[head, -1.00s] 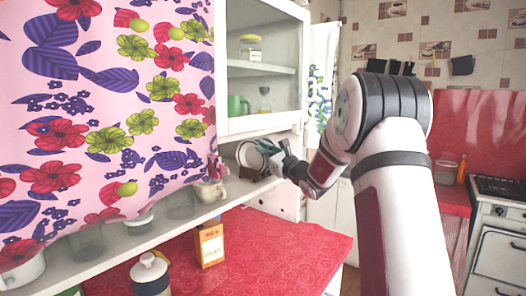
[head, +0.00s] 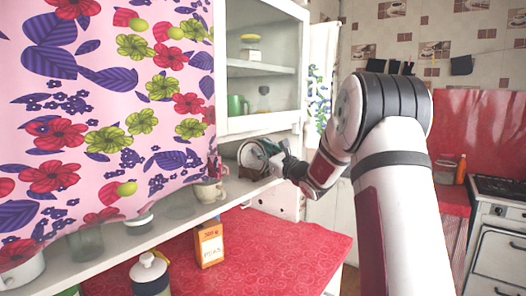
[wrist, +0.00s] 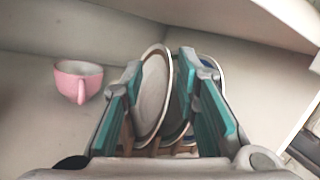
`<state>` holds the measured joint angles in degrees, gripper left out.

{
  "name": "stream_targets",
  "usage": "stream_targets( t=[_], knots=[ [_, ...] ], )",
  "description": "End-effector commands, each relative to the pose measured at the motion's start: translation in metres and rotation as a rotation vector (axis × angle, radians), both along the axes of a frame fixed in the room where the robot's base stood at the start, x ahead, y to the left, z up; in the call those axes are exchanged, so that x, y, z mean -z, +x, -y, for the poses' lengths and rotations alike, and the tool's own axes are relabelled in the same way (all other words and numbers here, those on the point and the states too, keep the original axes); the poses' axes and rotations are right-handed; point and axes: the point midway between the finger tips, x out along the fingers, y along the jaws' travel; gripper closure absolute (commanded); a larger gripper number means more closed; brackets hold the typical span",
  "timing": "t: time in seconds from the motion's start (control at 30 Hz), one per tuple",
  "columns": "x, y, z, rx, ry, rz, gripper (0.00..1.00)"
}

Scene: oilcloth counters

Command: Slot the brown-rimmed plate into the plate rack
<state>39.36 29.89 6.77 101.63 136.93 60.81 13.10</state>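The brown-rimmed plate (wrist: 153,98) stands on edge between my fingers in the wrist view, leaning slightly. It also shows in the head view (head: 251,156), partly covered by my gripper (head: 275,155). My gripper (wrist: 160,70) is open, with its teal-padded fingers apart on either side of the plate. Brown bars of the plate rack (wrist: 150,151) show under the plate; most of the rack is hidden. The plate's lower edge appears to be at the rack, but its exact seating is hidden by my gripper.
A blue-rimmed plate (wrist: 212,72) stands behind my right finger. A pink cup (wrist: 78,80) stands on the shelf to the left. In the head view, a glass-fronted cabinet (head: 262,125) is just above my gripper, and a carton (head: 208,244) stands on the red counter below.

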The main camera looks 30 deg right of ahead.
Motion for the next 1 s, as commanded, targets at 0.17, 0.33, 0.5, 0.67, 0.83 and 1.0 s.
stream_targets(
  t=[0.17,0.33,0.5,0.67,0.83,1.0],
  knots=[
    [0.004,-0.02,0.003,0.004,0.0,-0.001,0.72],
    [0.01,-0.055,0.004,0.003,-0.001,0.0,0.72],
    [0.016,-0.087,0.006,0.003,0.0,0.0,0.72],
    [0.02,-0.107,0.007,0.002,-0.001,0.001,0.72],
    [0.022,-0.116,0.007,0.001,-0.001,0.001,0.72],
    [0.022,-0.116,0.007,0.0,-0.001,0.002,0.72]
  ],
)
